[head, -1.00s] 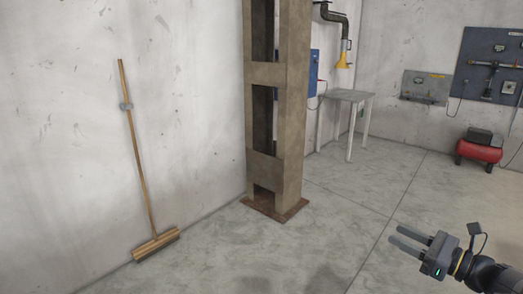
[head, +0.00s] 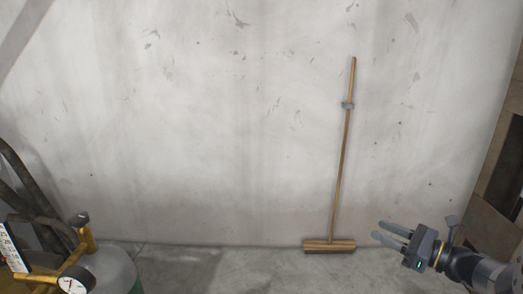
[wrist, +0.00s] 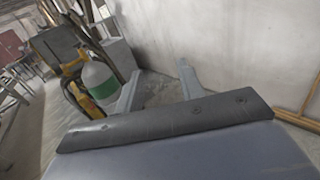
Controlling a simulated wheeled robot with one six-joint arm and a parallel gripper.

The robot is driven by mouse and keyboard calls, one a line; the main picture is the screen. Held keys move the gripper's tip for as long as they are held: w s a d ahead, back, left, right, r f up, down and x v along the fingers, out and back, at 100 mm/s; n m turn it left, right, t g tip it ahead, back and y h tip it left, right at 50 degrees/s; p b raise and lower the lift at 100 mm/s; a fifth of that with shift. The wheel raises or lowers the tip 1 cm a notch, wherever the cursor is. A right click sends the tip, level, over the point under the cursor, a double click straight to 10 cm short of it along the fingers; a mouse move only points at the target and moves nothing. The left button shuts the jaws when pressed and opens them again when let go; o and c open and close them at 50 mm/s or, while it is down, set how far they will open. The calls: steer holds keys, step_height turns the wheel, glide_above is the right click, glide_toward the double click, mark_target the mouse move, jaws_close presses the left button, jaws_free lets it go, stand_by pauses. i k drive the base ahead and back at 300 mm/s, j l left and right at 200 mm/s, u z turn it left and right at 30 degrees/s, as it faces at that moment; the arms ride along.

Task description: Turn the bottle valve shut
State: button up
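A gas bottle (head: 112,266) with a pale grey shoulder and green below stands at the lower left of the head view, cut off by the bottom edge. Yellow fittings with a dark knob (head: 79,219), perhaps the valve, and a round white gauge (head: 72,285) sit at its top. In the wrist view the bottle (wrist: 100,80) shows beyond the left finger, with yellow parts beside it; its valve is not clear there. My gripper (head: 376,230) is at the lower right of the head view, open and empty, well apart from the bottle. Its spread fingers also show in the wrist view (wrist: 156,84).
A broom (head: 342,160) leans on the concrete wall (head: 220,130), left of my gripper. A brown column (head: 500,205) stands at the right edge. Dark hoses or bars (head: 30,190) are behind the bottle. The floor (head: 215,272) between bottle and broom looks clear.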

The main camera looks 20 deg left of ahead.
mark_target(80, 220)
steer(key=i+j+u, duration=0.1)
steer(key=u, duration=0.35)
steer(key=i+u, duration=0.25)
steer(key=u, duration=0.2)
steer(key=i+u, duration=0.15)
steer(key=u, duration=0.3)
steer(key=i+l+u, duration=0.1)
steer(key=u, duration=0.4)
steer(key=i+l+u, duration=0.1)
steer(key=i+u, duration=0.2)
steer(key=i+l+u, duration=0.25)
